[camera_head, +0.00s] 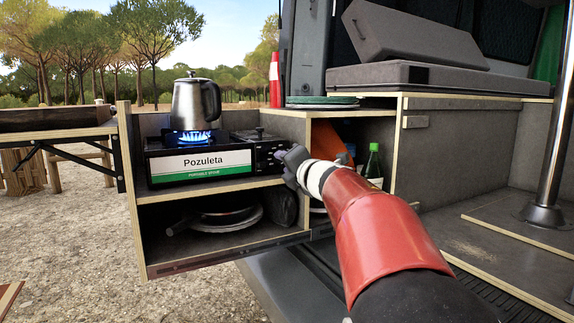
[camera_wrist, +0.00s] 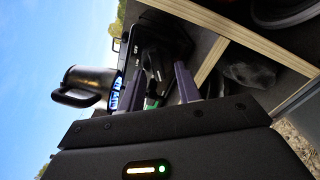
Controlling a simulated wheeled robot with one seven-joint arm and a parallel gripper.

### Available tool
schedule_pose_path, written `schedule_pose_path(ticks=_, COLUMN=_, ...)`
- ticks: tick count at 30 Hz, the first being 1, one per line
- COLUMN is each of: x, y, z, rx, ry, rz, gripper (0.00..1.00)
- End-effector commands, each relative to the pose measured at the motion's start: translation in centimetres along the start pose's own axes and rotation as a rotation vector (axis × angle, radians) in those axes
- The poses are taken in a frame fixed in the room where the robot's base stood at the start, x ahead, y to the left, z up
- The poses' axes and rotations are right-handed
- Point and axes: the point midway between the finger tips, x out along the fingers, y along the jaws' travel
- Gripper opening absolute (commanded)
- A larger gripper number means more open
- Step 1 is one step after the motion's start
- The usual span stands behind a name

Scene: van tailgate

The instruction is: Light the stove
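The portable stove (camera_head: 215,161) stands on the upper shelf of the pull-out unit, with a "Pozuleta" label on its front. A blue flame (camera_head: 194,136) burns on it under a metal kettle (camera_head: 196,104). The stove's dark control panel (camera_head: 268,155) is at its right end; my gripper (camera_head: 284,161) is right beside it and hides part of it. In the wrist view my gripper (camera_wrist: 169,76) has its two fingers apart, pointing at the stove's control end (camera_wrist: 150,45). The knob between or behind the fingers is too dark to make out. The kettle (camera_wrist: 88,82) and blue flame (camera_wrist: 115,92) also show there.
Pans (camera_head: 225,215) lie on the shelf below. Green plates (camera_head: 322,101) and a red bottle (camera_head: 275,80) stand on the counter to the right. A green bottle (camera_head: 374,162) is in the cubby behind my arm. The unit's side panel (camera_head: 130,190) closes the left.

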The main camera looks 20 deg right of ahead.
Motion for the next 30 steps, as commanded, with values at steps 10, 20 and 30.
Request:
schedule_pose_path(ticks=10, x=-2.8, y=0.1, z=0.1, rx=0.0, ry=-0.002, rz=0.002, gripper=0.34)
schedule_pose_path(ticks=20, x=-7.4, y=0.0, z=0.0, rx=0.0, ry=-0.001, rz=0.0, gripper=0.34)
schedule_pose_path(ticks=30, x=-7.8, y=0.0, z=0.0, rx=0.0, ry=0.0, rz=0.0, gripper=0.34)
